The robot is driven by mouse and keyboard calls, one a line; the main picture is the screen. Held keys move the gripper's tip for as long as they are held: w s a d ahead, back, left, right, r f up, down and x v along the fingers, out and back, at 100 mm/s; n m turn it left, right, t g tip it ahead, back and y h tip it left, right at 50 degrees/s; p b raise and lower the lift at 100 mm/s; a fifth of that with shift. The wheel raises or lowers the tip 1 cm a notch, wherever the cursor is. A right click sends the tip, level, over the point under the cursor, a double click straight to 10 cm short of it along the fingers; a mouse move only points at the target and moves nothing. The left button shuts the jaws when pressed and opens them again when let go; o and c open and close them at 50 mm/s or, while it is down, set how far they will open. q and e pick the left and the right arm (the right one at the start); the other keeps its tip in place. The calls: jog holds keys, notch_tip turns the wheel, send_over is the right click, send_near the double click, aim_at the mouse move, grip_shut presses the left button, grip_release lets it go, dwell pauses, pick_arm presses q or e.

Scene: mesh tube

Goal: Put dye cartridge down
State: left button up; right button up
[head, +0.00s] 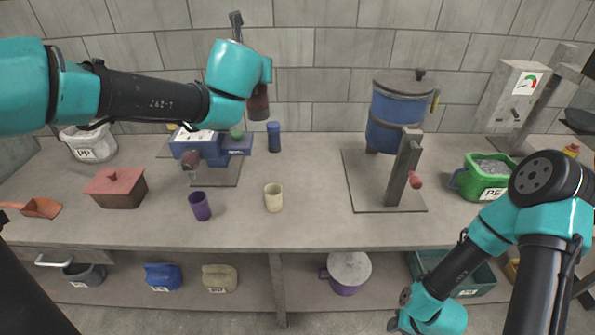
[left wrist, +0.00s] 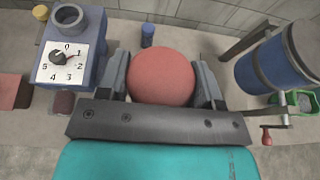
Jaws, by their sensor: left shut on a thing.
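My left gripper (head: 259,88) is high above the back of the workbench, left of centre. It is shut on a dark red cylinder (head: 258,106), which I take to be the dye cartridge. In the left wrist view my gripper (left wrist: 163,90) has its fingers on both sides of the cartridge's round reddish end (left wrist: 162,74). The cartridge hangs clear of the bench. A blue cylinder (head: 273,137) stands on the bench below and slightly right of it. My right arm hangs low at the right, and its gripper is out of frame.
A blue machine with a dial (left wrist: 68,55) stands left of the cartridge. Purple (head: 200,206) and cream (head: 273,198) cups stand in front. A lidded red-brown box (head: 115,188) is left. A blue drum with crank (head: 397,115) is right. The bench (head: 310,170) is bare between.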

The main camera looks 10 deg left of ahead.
pick_arm(q)
jog(key=w+d+f+n+g+y, duration=0.1)
jog(key=w+d+f+n+y, duration=0.1)
jog(key=f, duration=0.8)
jog(key=w+d+f+n+g+y, duration=0.1)
jog(key=w+d+f+n+y, duration=0.1)
jog(key=f, duration=0.8)
jog(key=w+d+f+n+g+y, duration=0.1)
jog(key=d+f, duration=0.4)
jog(key=f, duration=0.5)
jog(key=shift+w+f+n+g+y, duration=0.2)
jog(key=shift+w+n+g+y, duration=0.3)
jog(key=shift+n+y, duration=0.65)
jog(key=shift+w, duration=0.15)
jog(key=w+a+f, duration=0.1)
jog(key=w+a, duration=0.2)
jog(key=w, duration=1.2)
jog(key=shift+f, duration=0.25)
jog(key=shift+w+a+f, duration=0.1)
jog(key=shift+w+f, duration=0.05)
jog(key=shift+f, duration=0.75)
jog(key=shift+w+f, duration=0.15)
jog(key=shift+f, duration=0.7)
